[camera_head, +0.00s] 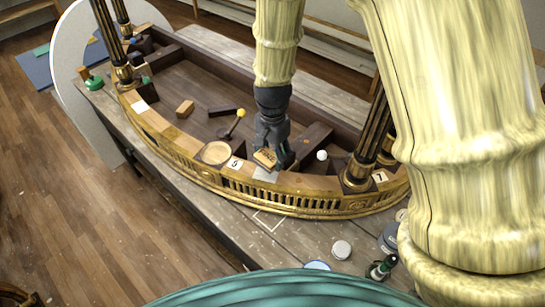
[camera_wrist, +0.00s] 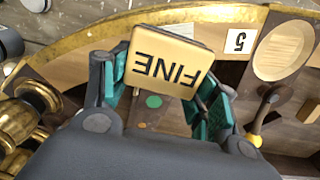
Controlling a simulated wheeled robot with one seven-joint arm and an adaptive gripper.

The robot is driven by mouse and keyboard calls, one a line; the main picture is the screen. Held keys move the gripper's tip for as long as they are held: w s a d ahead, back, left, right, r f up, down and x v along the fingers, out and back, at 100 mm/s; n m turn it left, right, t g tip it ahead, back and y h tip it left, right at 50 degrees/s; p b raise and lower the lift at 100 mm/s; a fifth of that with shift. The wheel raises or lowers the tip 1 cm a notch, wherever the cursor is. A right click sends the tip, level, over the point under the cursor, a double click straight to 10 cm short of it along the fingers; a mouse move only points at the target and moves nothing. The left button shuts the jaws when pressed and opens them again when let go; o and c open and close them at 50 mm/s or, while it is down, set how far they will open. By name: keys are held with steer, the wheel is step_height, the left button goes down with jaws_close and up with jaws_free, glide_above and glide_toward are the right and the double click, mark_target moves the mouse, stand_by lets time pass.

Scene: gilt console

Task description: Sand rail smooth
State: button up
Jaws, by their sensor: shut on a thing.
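The rail (camera_head: 160,130) is the curved wooden top of the gilt console's front, with gilt fluting below it. It runs across the head view and along the top of the wrist view (camera_wrist: 100,33). My gripper (camera_head: 270,155) reaches down to the rail, right of the "5" tag (camera_head: 235,164). It is shut on a tan block marked "FINE" (camera_head: 265,158), held between the teal finger pads in the wrist view (camera_wrist: 165,62). A pale grey patch (camera_head: 265,174) shows on the rail beside the block. Whether the block touches the rail is unclear.
A round pale inset (camera_head: 215,153) lies left of the "5" tag. A yellow-tipped tool (camera_head: 236,122), a brown block (camera_head: 185,109) and a white ball (camera_head: 322,155) sit inside the console. Dark fluted legs (camera_head: 372,135) rise at both ends.

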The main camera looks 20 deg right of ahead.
mark_target(273, 151)
steer(key=shift+r, duration=0.15)
steer(key=shift+r, duration=1.4)
